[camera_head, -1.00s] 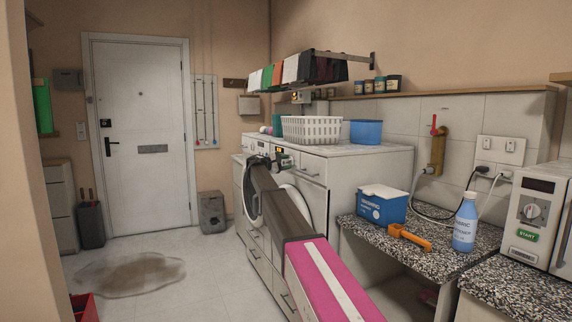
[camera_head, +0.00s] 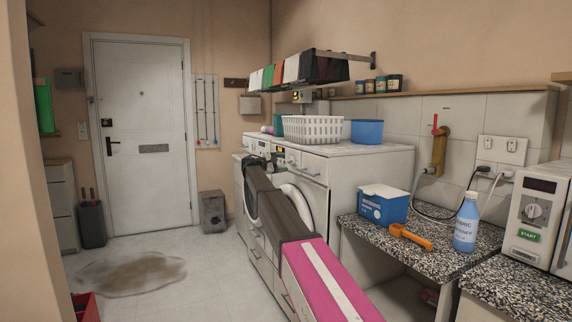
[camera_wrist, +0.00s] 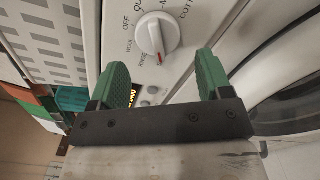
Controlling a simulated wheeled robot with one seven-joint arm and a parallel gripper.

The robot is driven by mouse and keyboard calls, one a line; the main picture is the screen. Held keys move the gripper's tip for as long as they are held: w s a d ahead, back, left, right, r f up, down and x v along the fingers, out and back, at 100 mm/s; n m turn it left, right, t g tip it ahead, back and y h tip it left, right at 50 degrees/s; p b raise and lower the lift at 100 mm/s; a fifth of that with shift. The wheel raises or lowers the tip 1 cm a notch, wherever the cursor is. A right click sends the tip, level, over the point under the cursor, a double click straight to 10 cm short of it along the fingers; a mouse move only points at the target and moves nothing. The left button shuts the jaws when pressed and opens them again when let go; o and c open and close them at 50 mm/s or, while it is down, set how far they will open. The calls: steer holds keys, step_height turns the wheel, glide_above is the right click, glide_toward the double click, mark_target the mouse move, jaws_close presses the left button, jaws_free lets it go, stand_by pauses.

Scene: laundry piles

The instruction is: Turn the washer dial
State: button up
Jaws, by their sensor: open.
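The washer dial (camera_wrist: 157,36) is a round white knob with a red mark, on the white control panel in the wrist view. Printed words such as OFF ring it. My gripper (camera_wrist: 160,80) is open, with its two green fingers spread below the dial in that view, one to each side. The dial lies beyond the fingertips, and nothing is between the fingers. In the head view my arm reaches to the washer (camera_head: 312,205), and its end hides part of the control panel. I cannot make out the dial there.
A white basket (camera_head: 310,130) and a blue tub (camera_head: 367,131) stand on the machines. Clothes (camera_head: 300,68) hang on a rack above. A washing powder box (camera_head: 383,206), orange scoop (camera_head: 411,237) and blue bottle (camera_head: 466,222) stand on the speckled counter. A puddle (camera_head: 130,273) lies on the floor.

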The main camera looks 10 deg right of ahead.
steer(key=v, duration=0.8)
steer(key=shift+a, duration=0.15)
